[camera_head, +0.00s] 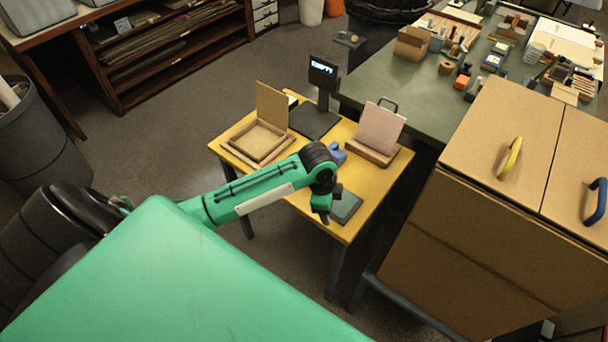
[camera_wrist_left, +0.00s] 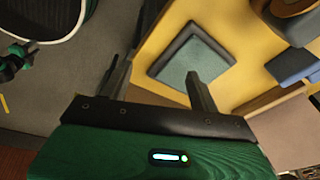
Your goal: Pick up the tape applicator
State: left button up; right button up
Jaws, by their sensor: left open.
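A small blue object (camera_head: 338,153), which looks like the tape applicator, lies on the yellow table (camera_head: 378,185) beside my left arm; the arm partly hides it in the head view. In the left wrist view a blue part (camera_wrist_left: 293,66) and a tan-brown round part (camera_wrist_left: 297,20), probably the same applicator, show at the upper right edge, cut off by the frame. My left gripper (camera_head: 323,215) points down near the table's front edge. Its fingers (camera_wrist_left: 160,88) are apart and empty, beside a dark-rimmed teal pad (camera_wrist_left: 192,60). My right gripper is not in view.
On the yellow table stand an open wooden frame box (camera_head: 236,154), a display reading "EMPTY" (camera_head: 323,72) and a pinkish board (camera_head: 380,128) in a wooden base. A tan cabinet (camera_head: 480,235) stands close at the right. A cluttered green table (camera_head: 410,95) is behind.

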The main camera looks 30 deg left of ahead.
pick_arm(q)
jog(key=w+a+r+m+g+y, duration=0.1)
jog(key=w+a+r+m, duration=0.1)
jog(key=w+a+r, duration=0.35)
jog(key=w+a+r+m+g+y, duration=0.1)
jog(key=w+a+r+m, duration=0.15)
jog(key=a+r, duration=0.5)
jog(key=shift+n, duration=0.25)
jog(key=f, duration=0.7)
jog(key=shift+w+a+f, duration=0.1)
jog(key=shift+w+f, duration=0.15)
jog(key=shift+f, duration=1.05)
notch_tip(320, 180, down, 4)
jog(key=shift+s+f+p, duration=0.15)
jog(key=shift+p, duration=0.4)
jog(key=shift+f, duration=0.15)
jog(key=c, duration=1.1)
jog(key=shift+c, duration=0.2)
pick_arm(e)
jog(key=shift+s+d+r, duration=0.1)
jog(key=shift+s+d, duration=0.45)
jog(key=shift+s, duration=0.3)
